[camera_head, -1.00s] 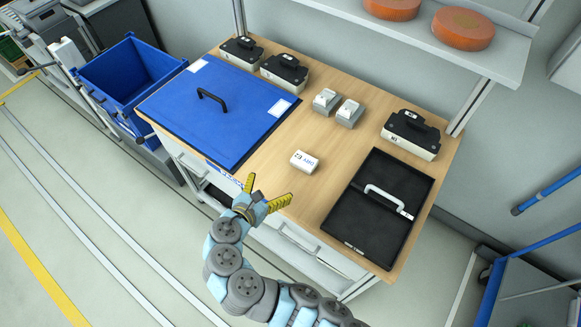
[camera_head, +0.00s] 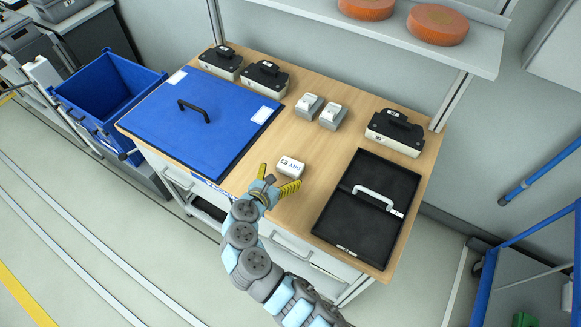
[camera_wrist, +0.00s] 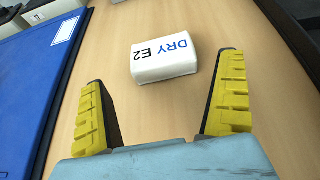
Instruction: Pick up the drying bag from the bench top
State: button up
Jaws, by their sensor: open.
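The drying bag (camera_head: 290,167) is a small white block-like packet on the wooden bench top (camera_head: 262,211). In the wrist view the drying bag (camera_wrist: 164,61) reads "DRY E2" and lies just beyond the fingertips, between their lines and slightly tilted. My gripper (camera_head: 276,178) has two yellow ribbed fingers, spread open and empty. It hovers at the front edge of the bench, close in front of the bag. In the wrist view my gripper (camera_wrist: 160,85) shows bare wood between its fingers.
A blue lid with a black handle (camera_head: 200,118) lies left of the bag, and a black tray-like case (camera_head: 345,220) lies to the right. Two grey-white blocks (camera_head: 320,110) and several black-topped units (camera_head: 395,132) stand behind. A shelf (camera_head: 400,35) overhangs the back.

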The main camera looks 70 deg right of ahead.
aim_at(287, 170)
jog(key=shift+f+b+x, duration=0.15)
jog(key=shift+b+x, duration=0.05)
jog(key=shift+x, duration=1.2)
jog(key=shift+f+b+x, duration=0.1)
jog(key=shift+b+x, duration=0.05)
jog(key=shift+x, duration=1.25)
jog(key=shift+a, duration=0.1)
jog(key=c, duration=0.9)
